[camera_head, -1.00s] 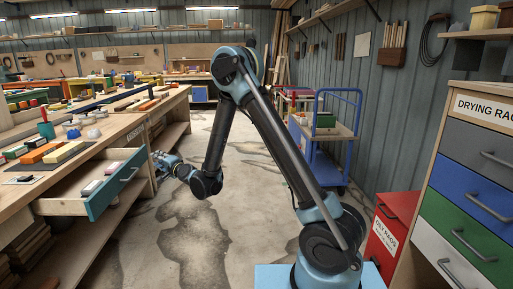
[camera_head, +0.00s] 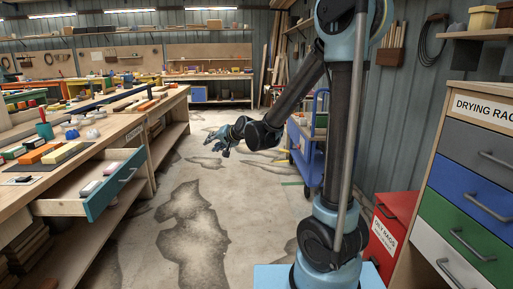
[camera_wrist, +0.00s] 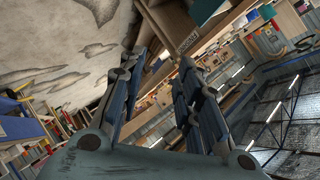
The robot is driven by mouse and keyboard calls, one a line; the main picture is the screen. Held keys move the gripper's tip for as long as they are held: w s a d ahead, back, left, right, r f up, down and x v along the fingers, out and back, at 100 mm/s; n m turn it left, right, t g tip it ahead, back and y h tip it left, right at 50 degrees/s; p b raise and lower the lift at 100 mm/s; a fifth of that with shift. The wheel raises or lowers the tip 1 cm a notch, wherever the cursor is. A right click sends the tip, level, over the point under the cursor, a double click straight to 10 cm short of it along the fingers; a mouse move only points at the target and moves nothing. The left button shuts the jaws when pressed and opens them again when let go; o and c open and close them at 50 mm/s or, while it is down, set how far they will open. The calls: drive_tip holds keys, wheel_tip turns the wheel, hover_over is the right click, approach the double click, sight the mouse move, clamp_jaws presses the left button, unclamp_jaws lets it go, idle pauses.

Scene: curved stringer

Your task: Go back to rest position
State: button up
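My gripper (camera_head: 219,140) hangs in the air over the aisle floor, clear of the bench on the left and of the cart. In the wrist view its two blue fingers (camera_wrist: 158,92) stand well apart with nothing between them, so it is open and empty. In the head view it is small, at the end of my arm, which folds up on the right and reaches back to the left.
An open drawer (camera_head: 113,188) juts from the left workbench (camera_head: 135,121). A blue cart (camera_head: 301,142) stands behind my arm. A red rag bin (camera_head: 391,232) and a drawer cabinet (camera_head: 468,180) are on the right. The floor (camera_head: 190,215) between is free.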

drive_tip(key=s+d+f+n+g+h, duration=0.1)
drive_tip(key=s+d+h, duration=0.35)
drive_tip(key=d, duration=0.85)
drive_tip(key=s+d+f+g+h, duration=0.1)
drive_tip(key=s+d+f, duration=0.2)
drive_tip(key=s+d, duration=0.5)
drive_tip(key=s+d+f+g+h, duration=0.2)
drive_tip(key=s+d+f, duration=0.2)
drive_tip(key=s+d, duration=0.4)
drive_tip(key=s+d+f+g+h, duration=0.1)
drive_tip(key=s+d+f+g, duration=0.1)
drive_tip(key=s+d, duration=0.6)
drive_tip(key=s+f, duration=0.1)
drive_tip(key=s, duration=0.3)
drive_tip(key=shift+s+d+f+h, duration=0.2)
drive_tip(key=shift+s+d+h, duration=0.15)
drive_tip(key=shift+s+d, duration=0.05)
drive_tip(key=shift+a+n, duration=0.15)
drive_tip(key=shift+n, duration=0.15)
